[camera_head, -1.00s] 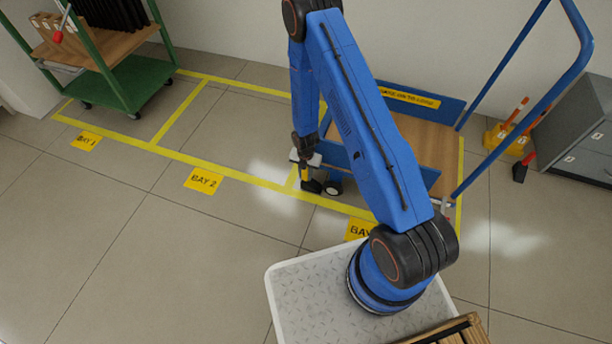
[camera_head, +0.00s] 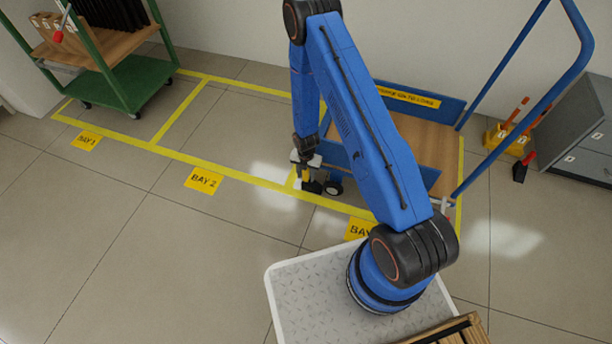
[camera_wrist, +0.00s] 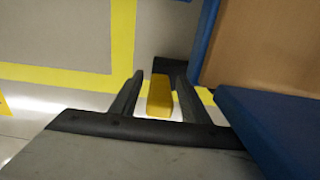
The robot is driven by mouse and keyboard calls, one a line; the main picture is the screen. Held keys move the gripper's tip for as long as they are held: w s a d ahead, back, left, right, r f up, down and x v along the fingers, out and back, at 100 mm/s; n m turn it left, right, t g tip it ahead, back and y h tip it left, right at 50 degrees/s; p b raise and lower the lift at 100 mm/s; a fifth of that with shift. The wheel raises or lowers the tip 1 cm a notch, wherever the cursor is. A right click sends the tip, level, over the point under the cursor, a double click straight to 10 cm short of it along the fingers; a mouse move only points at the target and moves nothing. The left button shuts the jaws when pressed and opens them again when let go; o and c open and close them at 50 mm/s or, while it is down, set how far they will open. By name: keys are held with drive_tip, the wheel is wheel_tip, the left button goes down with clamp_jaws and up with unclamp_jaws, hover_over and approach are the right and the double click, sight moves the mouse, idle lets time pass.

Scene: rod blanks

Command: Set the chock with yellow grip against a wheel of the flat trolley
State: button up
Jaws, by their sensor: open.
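The chock is a black wedge (camera_head: 313,187) with a yellow grip (camera_wrist: 160,97). In the head view it stands on the floor beside the near-left wheel (camera_head: 333,188) of the flat trolley (camera_head: 425,150), which has a wooden deck and blue frame. Wedge and wheel look very close; I cannot tell whether they touch. My gripper (camera_head: 305,172) is low over the chock. In the wrist view my open fingers (camera_wrist: 158,98) are on either side of the yellow grip, with gaps showing. The wedge (camera_wrist: 173,69) is partly visible beyond it, and the wheel is hidden there.
Yellow floor lines (camera_head: 235,178) mark the bays. A green shelf trolley (camera_head: 128,75) stands at the back left. Another chock with a red grip (camera_head: 522,168), a yellow holder (camera_head: 507,140) and a grey cabinet (camera_head: 580,130) are at the right. The floor at left is clear.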

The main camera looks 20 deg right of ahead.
wheel_tip(320, 180, up, 12)
drive_tip(key=shift+r, duration=0.2)
drive_tip(key=s+d+r+m+t, duration=0.2)
drive_tip(key=r+m, duration=0.5)
drive_tip(key=r, duration=1.1)
drive_tip(key=s+d+r+m, duration=0.2)
drive_tip(key=s+r+m, duration=0.35)
drive_tip(key=r, duration=1.35)
drive_tip(key=s+d+r+m+t, duration=0.1)
drive_tip(key=s+r+m, duration=0.7)
drive_tip(key=s, duration=0.5)
drive_tip(key=s+d+r+m+t, duration=0.1)
drive_tip(key=s+d+r+m, duration=0.1)
drive_tip(key=s+r+m, duration=0.6)
drive_tip(key=s+r, duration=0.1)
drive_tip(key=s, duration=0.4)
drive_tip(key=shift+t, duration=0.4)
drive_tip(key=shift+r, duration=0.1)
drive_tip(key=shift+c, duration=0.3)
